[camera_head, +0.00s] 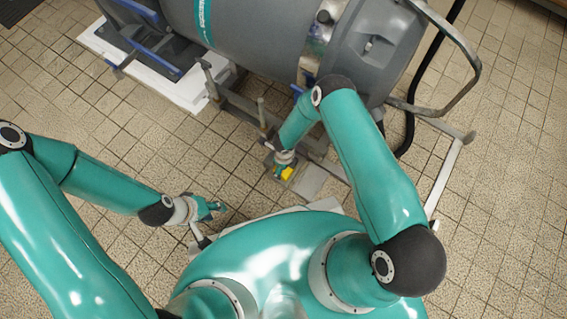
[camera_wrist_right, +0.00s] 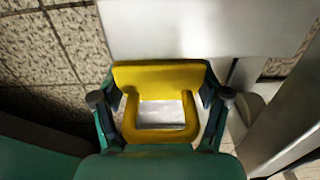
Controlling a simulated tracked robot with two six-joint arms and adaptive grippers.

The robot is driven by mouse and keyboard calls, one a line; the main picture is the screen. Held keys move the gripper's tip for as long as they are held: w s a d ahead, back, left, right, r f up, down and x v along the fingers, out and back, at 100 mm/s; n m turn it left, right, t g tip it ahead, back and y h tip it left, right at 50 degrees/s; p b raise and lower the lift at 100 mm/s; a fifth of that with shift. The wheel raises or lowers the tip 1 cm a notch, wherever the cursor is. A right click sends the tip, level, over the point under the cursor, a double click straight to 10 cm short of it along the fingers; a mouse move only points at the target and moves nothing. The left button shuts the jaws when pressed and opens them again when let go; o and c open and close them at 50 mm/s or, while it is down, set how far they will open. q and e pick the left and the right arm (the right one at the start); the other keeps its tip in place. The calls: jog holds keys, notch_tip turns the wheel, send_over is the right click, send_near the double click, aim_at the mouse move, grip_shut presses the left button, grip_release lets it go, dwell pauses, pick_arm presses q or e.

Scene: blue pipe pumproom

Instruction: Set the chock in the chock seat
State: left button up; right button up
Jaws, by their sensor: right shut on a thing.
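The yellow chock (camera_head: 287,173) shows small in the head view, at the end of my right arm. In the right wrist view the chock (camera_wrist_right: 160,78) has a broad yellow block and a U-shaped handle. My right gripper (camera_wrist_right: 160,112) is shut on it, with a finger on each side. A flat light grey plate (camera_head: 310,181) lies right beside the chock, and its pale surface (camera_wrist_right: 200,30) shows beyond it in the wrist view. I cannot tell whether this plate is the chock seat, or whether the chock touches it. My left gripper (camera_head: 216,207) is low over the tiles, away from the chock; its opening is too small to judge.
A large grey tank (camera_head: 255,40) on a metal frame fills the back, close behind my right gripper. A bent grey rail (camera_head: 455,45) and black hose (camera_head: 408,130) stand at right. Tiled floor (camera_head: 120,165) is free at left.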

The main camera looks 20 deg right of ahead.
jog(key=shift+f+b, duration=0.25)
jog(key=shift+b, duration=0.1)
dwell(0.4)
jog(key=o, duration=1.5)
jog(key=shift+r, duration=0.1)
